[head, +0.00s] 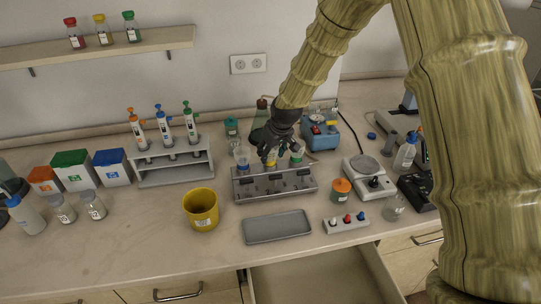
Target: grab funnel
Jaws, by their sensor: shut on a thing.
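A grey rack (275,187) stands on the bench. Clear vessels that look like funnels show along its back: one with a blue band (242,160) at the left, one with yellow (271,159) in the middle, one with green (297,154) at the right. My gripper (271,153) reaches down from above and is shut on the yellow-banded funnel. My fingers cover much of this funnel. I cannot tell whether it is still seated in the rack.
A yellow beaker (201,209) stands left of the rack, a grey tray (277,227) in front. A pipette stand (175,165) is at the left, a blue device (321,132) and a white balance (368,178) at the right. A drawer (320,280) is open below.

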